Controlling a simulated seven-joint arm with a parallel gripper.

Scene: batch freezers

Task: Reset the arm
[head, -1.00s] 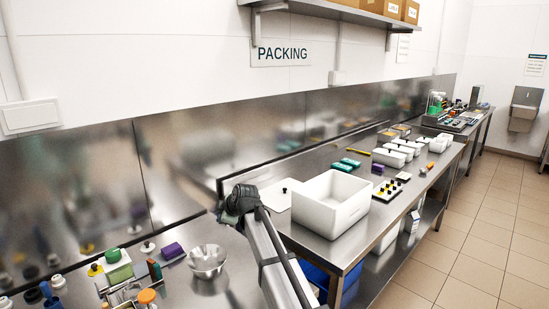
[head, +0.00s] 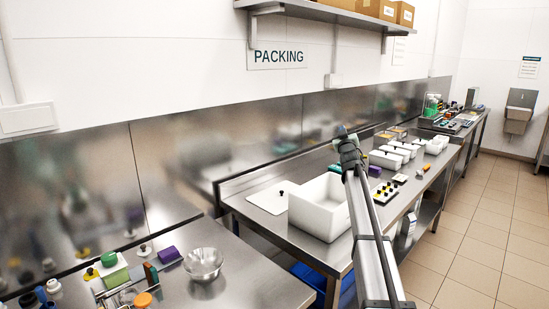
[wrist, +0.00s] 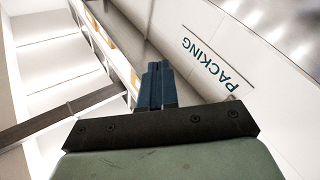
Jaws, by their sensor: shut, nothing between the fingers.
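My arm rises from the lower right in the head view and partly covers the white bin and the bench. Its dark wrist end is raised above the packing bench, and the fingers cannot be made out there. In the wrist view my gripper (wrist: 156,68) has its two dark blue fingers together, with nothing between them. It points up toward the shelf and the wall, and the PACKING sign (wrist: 212,62) appears upside down. The gripper touches nothing that I can see.
A large white bin (head: 318,222) stands on the steel packing bench (head: 262,228), beside a white lid (head: 268,197). A steel bowl (head: 203,263) sits on the nearer counter. A wall shelf (head: 300,10) holds cardboard boxes (head: 404,14). The tiled floor (head: 470,240) at right is clear.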

